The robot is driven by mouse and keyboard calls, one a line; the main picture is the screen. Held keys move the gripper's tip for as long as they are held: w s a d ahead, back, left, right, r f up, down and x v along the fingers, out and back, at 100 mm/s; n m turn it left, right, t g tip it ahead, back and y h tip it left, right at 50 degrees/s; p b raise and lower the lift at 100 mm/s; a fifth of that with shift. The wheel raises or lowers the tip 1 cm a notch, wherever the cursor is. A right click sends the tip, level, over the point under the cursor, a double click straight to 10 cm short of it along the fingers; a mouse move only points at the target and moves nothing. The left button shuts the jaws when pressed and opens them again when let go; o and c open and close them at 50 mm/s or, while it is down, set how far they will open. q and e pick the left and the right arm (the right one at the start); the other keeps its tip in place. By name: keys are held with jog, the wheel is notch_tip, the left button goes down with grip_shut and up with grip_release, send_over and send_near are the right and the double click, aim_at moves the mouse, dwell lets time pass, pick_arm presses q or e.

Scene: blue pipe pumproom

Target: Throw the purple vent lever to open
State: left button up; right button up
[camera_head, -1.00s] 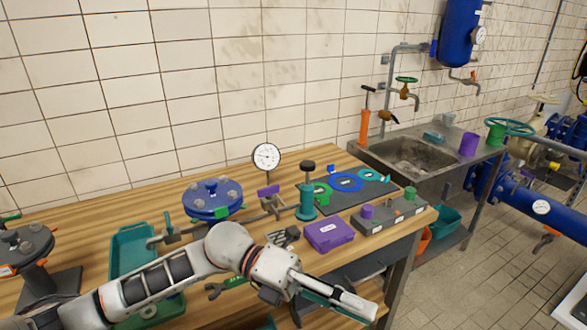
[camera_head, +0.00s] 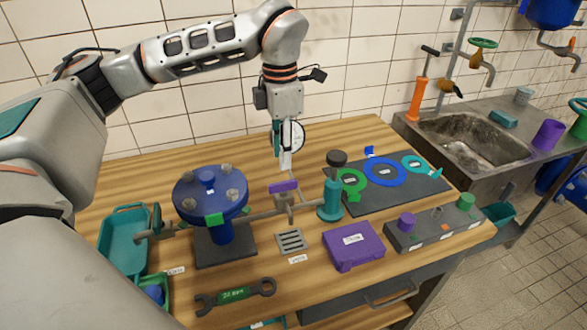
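The purple vent lever (camera_head: 283,186) is a short bar lying crosswise on top of a small valve on the grey pipe, between the blue flanged vessel and the teal pump. My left gripper (camera_head: 285,167) points straight down just above and behind the lever, with a small gap showing between its tip and the lever. Its fingers overlap from this angle, so I cannot tell whether they are open or shut. Nothing is seen held in it. The gripper partly hides the pressure gauge (camera_head: 291,137). My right gripper is not in view.
The blue flanged vessel (camera_head: 211,190) stands left of the lever, the teal pump (camera_head: 331,197) right of it. A grate (camera_head: 291,241), purple box (camera_head: 353,246) and wrench (camera_head: 236,295) lie in front. A dark mat (camera_head: 403,191) with rings is to the right.

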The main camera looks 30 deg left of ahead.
aim_at(283, 182)
pick_arm(q)
notch_tip(283, 182, down, 7)
jog(key=shift+s+f+p, duration=0.15)
jog(key=shift+f+p, duration=0.05)
jog(key=shift+p, duration=0.1)
grip_shut()
